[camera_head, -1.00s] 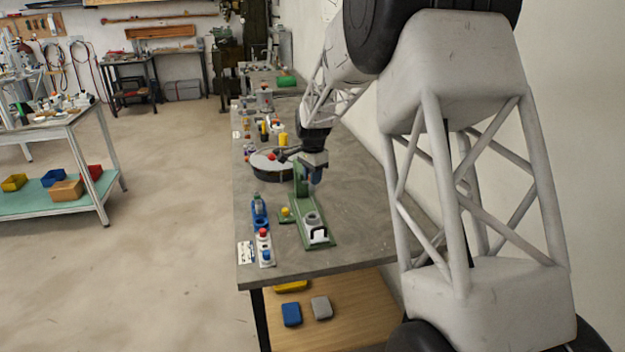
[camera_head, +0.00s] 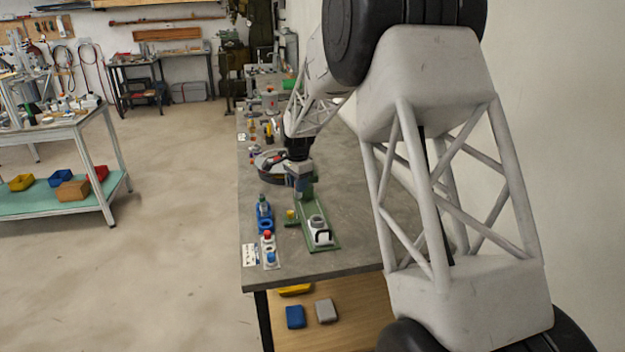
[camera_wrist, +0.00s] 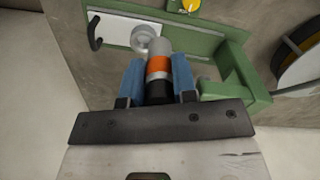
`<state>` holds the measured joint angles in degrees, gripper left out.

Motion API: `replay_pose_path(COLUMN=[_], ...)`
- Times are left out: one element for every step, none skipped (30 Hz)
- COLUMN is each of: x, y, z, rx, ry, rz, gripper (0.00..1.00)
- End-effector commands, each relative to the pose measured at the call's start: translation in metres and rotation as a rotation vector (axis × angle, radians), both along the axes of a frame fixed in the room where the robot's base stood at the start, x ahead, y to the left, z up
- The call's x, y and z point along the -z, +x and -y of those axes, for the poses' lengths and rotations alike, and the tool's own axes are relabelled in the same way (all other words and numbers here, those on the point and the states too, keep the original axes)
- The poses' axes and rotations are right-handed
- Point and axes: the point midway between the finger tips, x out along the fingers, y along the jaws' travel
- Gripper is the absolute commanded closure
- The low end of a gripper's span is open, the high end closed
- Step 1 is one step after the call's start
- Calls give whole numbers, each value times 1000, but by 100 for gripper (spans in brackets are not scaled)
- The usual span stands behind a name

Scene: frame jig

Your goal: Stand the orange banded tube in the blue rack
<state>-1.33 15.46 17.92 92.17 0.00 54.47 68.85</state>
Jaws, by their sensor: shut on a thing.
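The orange banded tube (camera_wrist: 158,66) has a grey top end, an orange band and a dark lower part. My gripper (camera_wrist: 159,78) is shut on it, with a blue finger on each side. In the head view my gripper (camera_head: 302,184) hangs over the back part of the green jig (camera_head: 334,242), and the tube cannot be made out there. The blue rack (camera_head: 266,226) stands left of the jig, apart from my gripper. A bluish-grey tube (camera_head: 263,202) stands at its far end, and an open hole shows nearer the front.
A white rack (camera_head: 270,249) with a red and a blue piece stands in front of the blue rack. A yellow knob (camera_head: 291,214) sits on the jig's left side. A round turntable (camera_head: 272,168) lies behind. The table (camera_head: 361,215) is clear to the right of the jig.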

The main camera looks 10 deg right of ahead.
Motion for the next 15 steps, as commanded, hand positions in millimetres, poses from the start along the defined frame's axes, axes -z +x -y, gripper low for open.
replay_pose_path(x=[7,11,15,18,22,27,30,32,36,38,41,43,45,47,48], y=[4,6,8,10,11,13,15,16,17,18,19,20,21,21,22], z=[-15,-23,-33,-41,-49,-59,-65,-73,-81,-87,-92,-98,-102,-106,-109], rx=[-4,-5,-4,-4,-5,-4,-4,-4,-4,-3,-2,-3,-3,-2,-1], ry=[0,0,0,0,0,-1,0,-1,0,0,0,0,0,0,0], rz=[-1,-1,-1,-1,-1,-2,-2,-2,-1,-1,0,0,0,0,1], gripper=[98,98,98,98,98,98,98,98,98,98,98,98,98,98,98])
